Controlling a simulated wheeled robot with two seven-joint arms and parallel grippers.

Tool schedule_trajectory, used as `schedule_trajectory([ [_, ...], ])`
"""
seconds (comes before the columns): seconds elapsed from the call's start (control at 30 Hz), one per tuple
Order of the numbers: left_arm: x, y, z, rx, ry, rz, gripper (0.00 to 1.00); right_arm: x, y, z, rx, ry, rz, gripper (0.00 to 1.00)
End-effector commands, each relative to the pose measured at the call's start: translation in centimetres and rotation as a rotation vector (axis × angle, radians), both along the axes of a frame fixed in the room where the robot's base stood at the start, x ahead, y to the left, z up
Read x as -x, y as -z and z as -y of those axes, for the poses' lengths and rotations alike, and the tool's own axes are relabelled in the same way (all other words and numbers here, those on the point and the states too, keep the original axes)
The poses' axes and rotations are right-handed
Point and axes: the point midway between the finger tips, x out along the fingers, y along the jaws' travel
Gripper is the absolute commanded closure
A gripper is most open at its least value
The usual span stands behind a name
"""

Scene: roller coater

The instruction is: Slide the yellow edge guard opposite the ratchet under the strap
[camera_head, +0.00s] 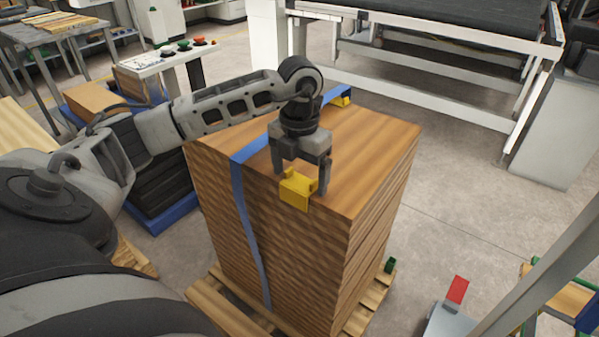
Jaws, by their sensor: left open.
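A yellow edge guard (297,190) sits at the near top edge of a tall stack of wooden boards (375,165), to the right of the blue strap (250,215) and apart from it. The strap runs across the top and hangs loosely down the near side. My left gripper (301,184) points down over this guard with its open fingers on either side of it; I cannot tell whether they touch it. Another yellow guard (341,100) is at the far edge by the strap. The ratchet is not clearly visible. My right gripper is not in view.
The stack stands on a wooden pallet (232,304). A roller machine (430,45) stands behind it. A grey device with a red part (457,289) is at the lower right. Open floor (455,215) lies right of the stack.

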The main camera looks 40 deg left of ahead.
Motion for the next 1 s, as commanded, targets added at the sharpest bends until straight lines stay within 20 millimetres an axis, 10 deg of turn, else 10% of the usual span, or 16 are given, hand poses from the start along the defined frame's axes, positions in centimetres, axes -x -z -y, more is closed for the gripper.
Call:
schedule_trajectory([
  [0.33,0.0,0.3,0.0,0.0,0.001,0.0,0.11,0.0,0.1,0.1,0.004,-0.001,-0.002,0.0],
  [0.53,0.0,0.3,0.0,0.0,0.0,0.0,0.6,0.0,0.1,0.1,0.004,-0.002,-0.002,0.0],
  [1.0,-0.1,0.4,-2.6,-0.002,-0.002,0.0,0.6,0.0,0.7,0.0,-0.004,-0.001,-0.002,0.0],
])
